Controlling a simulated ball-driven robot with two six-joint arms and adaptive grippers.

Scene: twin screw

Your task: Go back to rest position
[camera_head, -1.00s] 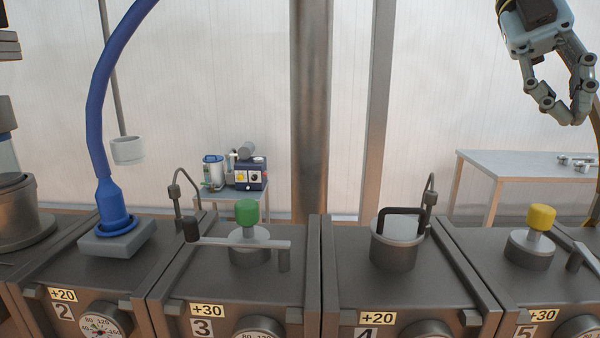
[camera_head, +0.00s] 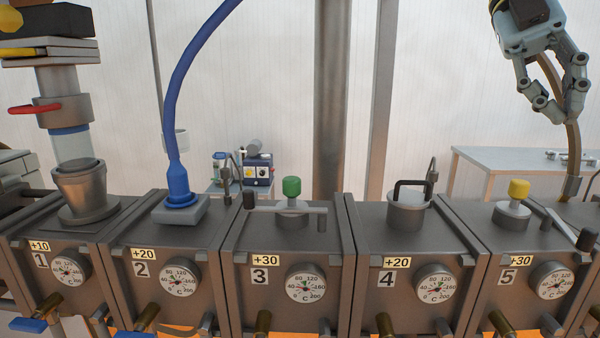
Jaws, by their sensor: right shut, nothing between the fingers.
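My right gripper (camera_head: 556,112) hangs at the upper right, in front of the pale wall, with its fingertips together and nothing between them. It is well above the units and touches nothing. My left gripper does not show in the head view. A row of grey metal units stands along the front. Unit 3 (camera_head: 330,265) has a green knob (camera_head: 291,186) and a lever on top. Unit 4 (camera_head: 440,225) has a lidded cylinder with a black handle (camera_head: 408,192). Unit 5 (camera_head: 490,240) has a yellow knob (camera_head: 519,188).
A blue hose (camera_head: 168,100) rises from unit 2 (camera_head: 150,229). A metal funnel-like fitting (camera_head: 82,187) with a red handle above stands on unit 1. A pale table (camera_head: 500,160) and a small machine (camera_head: 258,172) are behind. A thick post (camera_head: 330,90) stands mid-back.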

